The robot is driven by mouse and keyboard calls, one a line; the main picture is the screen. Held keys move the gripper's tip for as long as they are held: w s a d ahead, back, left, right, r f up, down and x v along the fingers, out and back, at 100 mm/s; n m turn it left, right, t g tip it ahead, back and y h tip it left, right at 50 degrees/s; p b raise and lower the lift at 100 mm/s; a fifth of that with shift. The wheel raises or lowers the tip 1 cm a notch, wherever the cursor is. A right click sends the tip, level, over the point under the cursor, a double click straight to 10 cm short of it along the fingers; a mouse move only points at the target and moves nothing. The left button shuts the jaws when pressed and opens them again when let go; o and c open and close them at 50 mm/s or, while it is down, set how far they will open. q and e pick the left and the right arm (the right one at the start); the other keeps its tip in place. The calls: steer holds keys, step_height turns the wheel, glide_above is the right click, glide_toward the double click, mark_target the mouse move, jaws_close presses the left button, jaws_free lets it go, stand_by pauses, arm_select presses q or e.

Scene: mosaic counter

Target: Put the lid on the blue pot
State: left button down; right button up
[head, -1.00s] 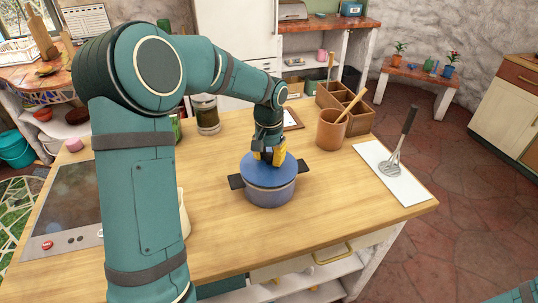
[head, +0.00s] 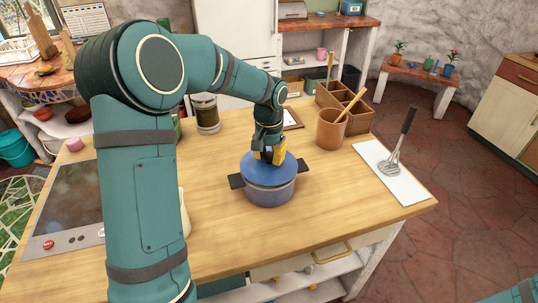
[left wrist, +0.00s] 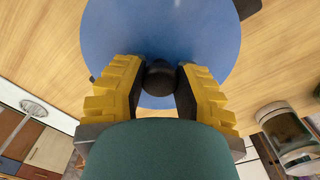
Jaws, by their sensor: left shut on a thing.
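The blue pot (head: 270,194) stands on the wooden counter, with dark handles at its left and right. The blue lid (head: 286,168) is over the pot's mouth, at the rim or very slightly above it; I cannot tell whether it is fully seated. My left gripper (head: 269,158) reaches down from above with yellow fingers. In the left wrist view the gripper (left wrist: 159,76) is shut on the lid's dark round knob (left wrist: 158,84), and the lid (left wrist: 160,35) hides the pot's opening. My right gripper is out of view.
A brown crock (head: 330,131) with wooden utensils and a divided wooden box (head: 361,121) stand behind right. A cooktop (head: 68,215) is at left, a jar (head: 207,115) behind. The counter front right is clear.

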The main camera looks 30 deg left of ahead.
arm_select(q)
steer(key=shift+f, duration=0.5)
stand_by(1.2)
steer(key=shift+c, duration=0.5)
jaws_free()
steer(key=shift+r+p, duration=2.7)
steer(key=shift+r, duration=0.85)
